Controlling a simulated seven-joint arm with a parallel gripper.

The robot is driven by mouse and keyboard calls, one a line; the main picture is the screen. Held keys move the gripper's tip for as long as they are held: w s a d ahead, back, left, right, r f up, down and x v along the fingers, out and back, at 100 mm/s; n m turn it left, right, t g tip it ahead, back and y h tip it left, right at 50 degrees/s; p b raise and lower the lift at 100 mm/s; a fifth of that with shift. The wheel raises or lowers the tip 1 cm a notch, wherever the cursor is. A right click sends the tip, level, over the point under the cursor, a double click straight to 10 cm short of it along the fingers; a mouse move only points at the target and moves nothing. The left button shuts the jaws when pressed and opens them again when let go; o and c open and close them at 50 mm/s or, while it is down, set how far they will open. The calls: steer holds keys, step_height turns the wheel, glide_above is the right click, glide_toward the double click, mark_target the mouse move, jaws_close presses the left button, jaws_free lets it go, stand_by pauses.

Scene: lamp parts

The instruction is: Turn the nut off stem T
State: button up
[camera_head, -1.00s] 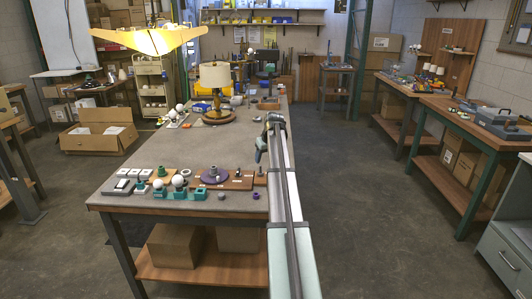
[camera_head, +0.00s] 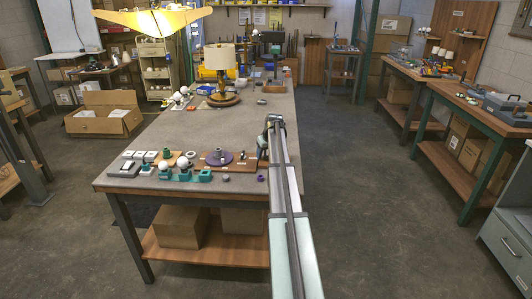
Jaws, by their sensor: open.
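Small lamp parts stand on brown boards (camera_head: 250,165) at the table's front. A purple disc (camera_head: 211,160) on the boards has a grey ring-like part (camera_head: 219,154) at its middle. A small dark upright peg (camera_head: 241,157) stands to its right. I cannot read any label, so I cannot tell which part is stem T or where its nut sits. My gripper (camera_head: 262,153) points down at the right end of the boards, right of the dark peg. It is open; its fingertips are small and partly unclear. My gripper and arm hide whatever is directly behind them.
Teal holders (camera_head: 185,176) with white bulbs and several white blocks stand left on the table (camera_head: 225,118). A small dark piece (camera_head: 260,178) lies near the front edge. A lit lamp (camera_head: 155,22) and a shaded lamp (camera_head: 220,60) stand farther back. The table's middle is clear.

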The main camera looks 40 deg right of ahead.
jaws_close()
stand_by(0.8)
steer(key=n+y, duration=0.1)
steer(key=n, duration=0.3)
steer(key=shift+d+r+n+y, duration=0.1)
steer(key=shift+d+n+y, duration=0.1)
steer(key=shift+n+y, duration=0.7)
steer(key=shift+n, duration=0.6)
